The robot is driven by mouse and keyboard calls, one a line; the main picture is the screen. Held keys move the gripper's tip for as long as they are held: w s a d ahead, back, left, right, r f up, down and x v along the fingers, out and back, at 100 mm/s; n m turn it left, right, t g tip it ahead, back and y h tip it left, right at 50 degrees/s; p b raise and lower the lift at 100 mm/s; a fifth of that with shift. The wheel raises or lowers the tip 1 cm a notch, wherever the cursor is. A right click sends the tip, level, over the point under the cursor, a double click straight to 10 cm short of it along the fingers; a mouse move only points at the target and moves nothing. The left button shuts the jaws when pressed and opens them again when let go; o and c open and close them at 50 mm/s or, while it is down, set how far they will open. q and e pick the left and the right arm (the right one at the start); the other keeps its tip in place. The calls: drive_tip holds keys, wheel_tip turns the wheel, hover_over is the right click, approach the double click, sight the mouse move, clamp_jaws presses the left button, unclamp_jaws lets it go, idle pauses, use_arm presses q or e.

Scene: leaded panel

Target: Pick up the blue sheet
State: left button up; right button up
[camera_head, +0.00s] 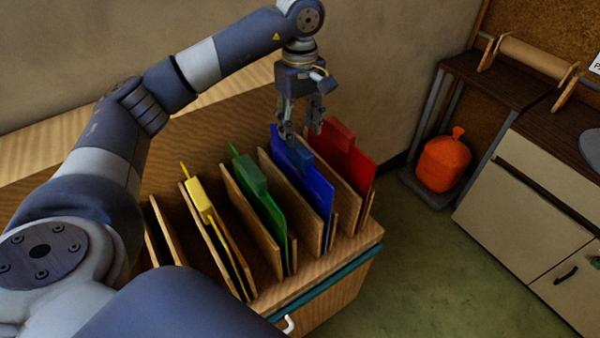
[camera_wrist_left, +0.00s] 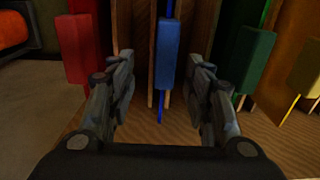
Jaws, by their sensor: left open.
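The blue sheet (camera_head: 308,182) stands upright in a slot of the wooden rack, with a blue block on its upper edge. In the left wrist view the blue block (camera_wrist_left: 168,54) lies between the open fingers, with the thin blue edge of the sheet below it. My left gripper (camera_head: 299,128) is open and points down at the block on the blue sheet. It also shows in the left wrist view (camera_wrist_left: 163,92), with a finger on each side and gaps to the block. My right gripper is not in view.
Red (camera_head: 344,156), green (camera_head: 264,190) and yellow (camera_head: 215,219) sheets stand in slots beside the blue one, between wooden dividers (camera_head: 246,217). The red sheet is close on the right. An orange sack (camera_head: 443,164) stands by a cabinet (camera_head: 520,205) at the right.

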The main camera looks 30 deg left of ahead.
sight(299, 145)
use_arm(q)
drive_tip(key=shift+s+f+p, duration=0.15)
drive_tip(key=shift+f, duration=0.5)
drive_tip(key=shift+s+f+p, duration=0.15)
drive_tip(key=shift+f, duration=0.45)
drive_tip(key=shift+s+d+f+p, duration=0.1)
drive_tip(key=shift+f+p, duration=0.05)
drive_tip(key=shift+f, duration=0.45)
drive_tip(key=shift+s+d+f+p, duration=0.1)
drive_tip(key=shift+f+p, duration=0.05)
drive_tip(key=shift+f, duration=0.4)
drive_tip(key=shift+f+p, duration=0.3)
drive_tip(key=shift+f, duration=0.1)
wheel_tip(299, 145, down, 4)
drive_tip(key=shift+f+p, duration=0.1)
drive_tip(key=shift+p, duration=0.75)
drive_tip(key=shift+f, duration=0.1)
drive_tip(key=shift+w, duration=0.1)
clamp_jaws()
drive_tip(key=shift+w, duration=0.1)
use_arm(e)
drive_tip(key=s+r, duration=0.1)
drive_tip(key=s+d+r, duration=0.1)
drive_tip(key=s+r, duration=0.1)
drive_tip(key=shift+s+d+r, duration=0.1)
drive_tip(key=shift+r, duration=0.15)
